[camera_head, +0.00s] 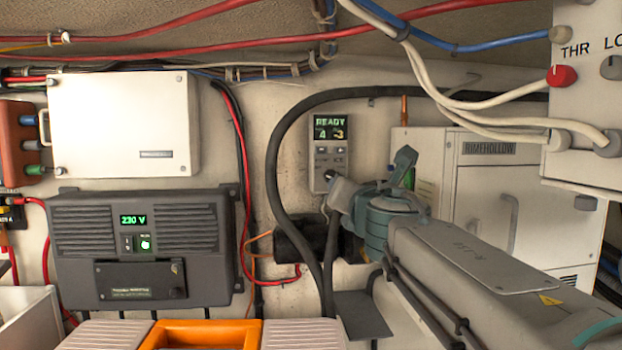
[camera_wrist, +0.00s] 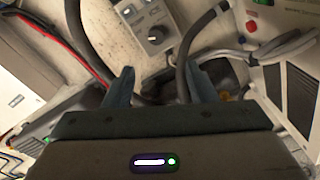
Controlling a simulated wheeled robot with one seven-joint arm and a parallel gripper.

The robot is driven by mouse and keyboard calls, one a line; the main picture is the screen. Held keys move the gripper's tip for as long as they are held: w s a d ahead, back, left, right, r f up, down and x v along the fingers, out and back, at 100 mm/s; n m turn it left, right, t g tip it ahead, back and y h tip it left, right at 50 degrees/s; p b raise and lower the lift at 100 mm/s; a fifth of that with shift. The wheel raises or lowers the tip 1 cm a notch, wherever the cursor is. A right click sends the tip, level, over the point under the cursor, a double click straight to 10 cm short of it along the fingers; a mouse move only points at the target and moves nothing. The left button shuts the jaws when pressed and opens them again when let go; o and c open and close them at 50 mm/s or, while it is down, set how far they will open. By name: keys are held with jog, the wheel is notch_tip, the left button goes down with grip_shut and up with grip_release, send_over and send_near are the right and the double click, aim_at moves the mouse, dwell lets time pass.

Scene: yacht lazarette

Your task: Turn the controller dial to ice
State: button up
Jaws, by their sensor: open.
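The controller (camera_head: 330,135) is a grey upright panel on the back wall, with a lit green display reading "READY" and a line with "4" and "3" below it. In the wrist view its dial (camera_wrist: 155,36) is a dark round knob on the light panel (camera_wrist: 144,14). The markings around the dial are too small to read. My gripper (camera_wrist: 161,80) is open and empty, its two blue-grey fingers pointing toward the wall. The dial lies beyond the fingertips, roughly between them in the picture, and is not gripped. In the head view my gripper and wrist partly cover the controller's lower end.
A thick black hose (camera_head: 272,170) arches around the controller and runs down close to my fingers. A white RIMEHOLLOW box (camera_head: 470,185) stands at right. A dark 230 V unit (camera_head: 75,240) is at left. A panel with a red knob (camera_head: 561,76) hangs upper right.

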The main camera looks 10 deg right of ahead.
jog(key=w, duration=1.4)
jog(key=shift+a+r+n, duration=0.15)
jog(key=shift+r+n, duration=0.05)
jog(key=shift+n, duration=0.1)
jog(key=c, duration=1)
